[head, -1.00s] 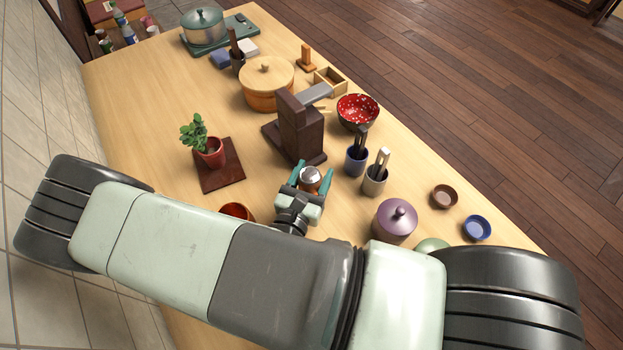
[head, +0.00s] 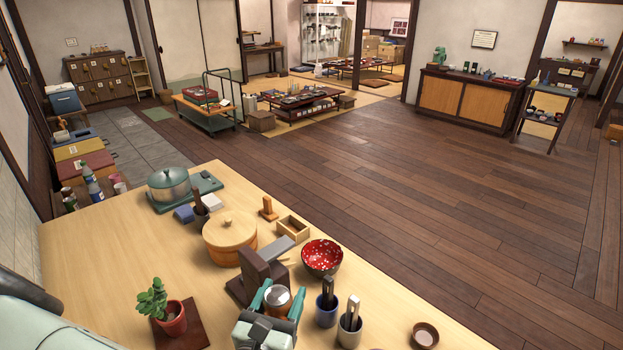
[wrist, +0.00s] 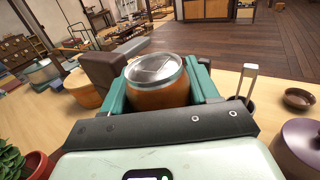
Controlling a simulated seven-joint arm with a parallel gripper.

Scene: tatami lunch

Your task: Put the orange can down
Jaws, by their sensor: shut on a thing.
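The orange can (head: 277,304) has a silver lid and stands upright between the teal fingers of my gripper (head: 279,294). In the wrist view the can (wrist: 158,94) fills the space between both fingers, and my gripper is shut on it. The can is in front of the dark brown block (head: 257,276), over the wooden table (head: 110,235). Its base is hidden by my gripper, so I cannot tell whether it touches the table.
A blue cup (head: 326,310) and a grey cup (head: 350,331) with utensils stand close on the right. A red bowl (head: 322,257) is behind them. A potted plant (head: 171,320) stands on a brown mat (head: 193,313) to the left. The table's left part is clear.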

